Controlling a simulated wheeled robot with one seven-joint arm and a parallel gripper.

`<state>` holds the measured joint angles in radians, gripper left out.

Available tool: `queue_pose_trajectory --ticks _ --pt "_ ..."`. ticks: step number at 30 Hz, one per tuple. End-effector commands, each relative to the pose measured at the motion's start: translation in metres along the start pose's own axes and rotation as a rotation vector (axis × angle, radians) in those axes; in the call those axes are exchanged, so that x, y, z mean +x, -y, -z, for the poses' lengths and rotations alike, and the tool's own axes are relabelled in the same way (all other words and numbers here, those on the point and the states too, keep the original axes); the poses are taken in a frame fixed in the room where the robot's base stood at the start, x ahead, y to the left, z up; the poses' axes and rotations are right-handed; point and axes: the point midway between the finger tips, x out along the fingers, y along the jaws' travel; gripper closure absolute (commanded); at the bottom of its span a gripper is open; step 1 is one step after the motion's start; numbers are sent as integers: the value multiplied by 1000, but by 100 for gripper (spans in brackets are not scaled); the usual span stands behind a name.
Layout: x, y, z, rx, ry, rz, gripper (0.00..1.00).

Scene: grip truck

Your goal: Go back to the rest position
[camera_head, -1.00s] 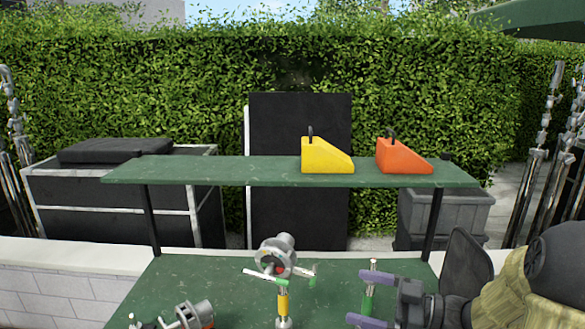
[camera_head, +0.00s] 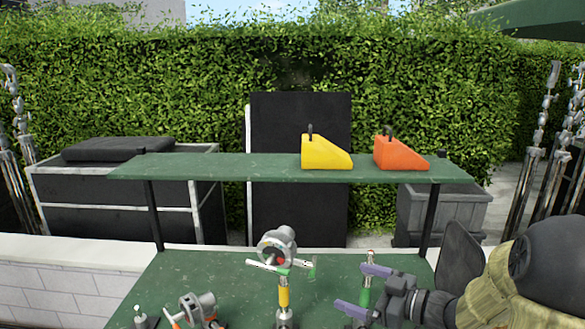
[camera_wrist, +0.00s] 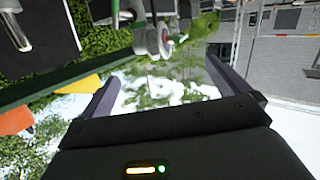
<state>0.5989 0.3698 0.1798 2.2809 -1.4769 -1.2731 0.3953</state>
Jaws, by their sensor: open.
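My gripper (camera_head: 363,289) is at the lower right of the head view, in front of the green cart's lower deck. Its two purple fingers are spread apart and point left. In the wrist view my gripper (camera_wrist: 165,85) also shows both fingers wide apart with nothing between them. A stand with a green base part (camera_head: 366,291) is partly hidden behind the fingers; I cannot tell whether they touch it.
The upper green shelf (camera_head: 230,168) bears a yellow wedge (camera_head: 326,155) and an orange wedge (camera_head: 400,154). A clamp head on a yellow-banded post (camera_head: 283,290) stands left of my gripper. Another clamp device (camera_head: 197,308) lies at the lower left. A dark bin (camera_head: 440,215) stands behind.

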Motion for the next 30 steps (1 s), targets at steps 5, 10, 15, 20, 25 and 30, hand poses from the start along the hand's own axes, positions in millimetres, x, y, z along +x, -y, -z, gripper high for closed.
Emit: queue_pose_trajectory --ticks 5,10,15,20,25,30 --pt "10 -16 -10 -6 110 -149 0" --pt "10 -32 -28 23 281 -350 0" --pt "-5 -32 -52 106 480 -531 0" --pt "-28 -11 -75 234 673 -651 0" --pt "-54 34 -97 416 874 -713 0" --pt "-74 95 -111 621 1051 -697 0"
